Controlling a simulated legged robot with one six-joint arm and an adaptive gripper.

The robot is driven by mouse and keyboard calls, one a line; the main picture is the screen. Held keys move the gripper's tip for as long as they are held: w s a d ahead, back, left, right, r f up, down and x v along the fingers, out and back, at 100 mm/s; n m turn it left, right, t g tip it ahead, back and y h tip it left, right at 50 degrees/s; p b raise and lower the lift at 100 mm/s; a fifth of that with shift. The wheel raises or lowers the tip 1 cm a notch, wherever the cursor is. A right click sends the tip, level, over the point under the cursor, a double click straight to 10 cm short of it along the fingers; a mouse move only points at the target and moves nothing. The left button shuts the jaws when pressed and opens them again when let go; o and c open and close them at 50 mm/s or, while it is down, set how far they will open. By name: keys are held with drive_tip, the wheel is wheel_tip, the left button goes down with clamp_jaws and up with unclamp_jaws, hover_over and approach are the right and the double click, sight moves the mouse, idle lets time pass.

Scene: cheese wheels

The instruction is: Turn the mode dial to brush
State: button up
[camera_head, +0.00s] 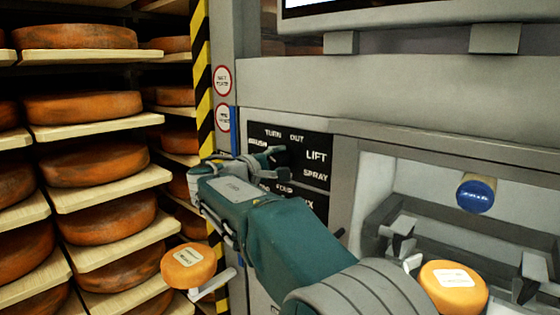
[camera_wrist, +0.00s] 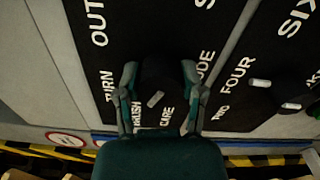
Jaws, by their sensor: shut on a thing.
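The mode dial (camera_wrist: 158,82) is a dark round knob on a black panel (camera_wrist: 215,60), with a pale pointer mark on its near side. In the wrist view the mark slants down and left, toward the BRUSH lettering (camera_wrist: 137,118); CARE is to its right. My gripper (camera_wrist: 160,78) has one finger on each side of the dial and is shut on it. In the head view my gripper (camera_head: 262,160) is at the panel (camera_head: 316,153), and my arm hides much of the dial and the lower lettering.
A second dial with a pale mark (camera_wrist: 260,83) is to the right in the wrist view. Racks of cheese wheels (camera_head: 85,108) stand at left. A blue-ended knob (camera_head: 476,193) and loose-standing cheese wheel (camera_head: 453,287) are at right. A striped post (camera_head: 203,80) borders the panel.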

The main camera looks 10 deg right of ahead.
drive_tip(key=shift+w+a+f, duration=0.1)
drive_tip(key=shift+w+f, duration=0.05)
drive_tip(key=shift+f, duration=0.05)
drive_tip(key=o, duration=1.1)
drive_tip(key=shift+o, duration=0.2)
drive_tip(key=shift+a, duration=0.15)
drive_tip(key=shift+r, duration=0.1)
drive_tip(key=shift+s+a, duration=0.25)
drive_tip(key=v, duration=1.1)
drive_tip(key=shift+a, duration=0.25)
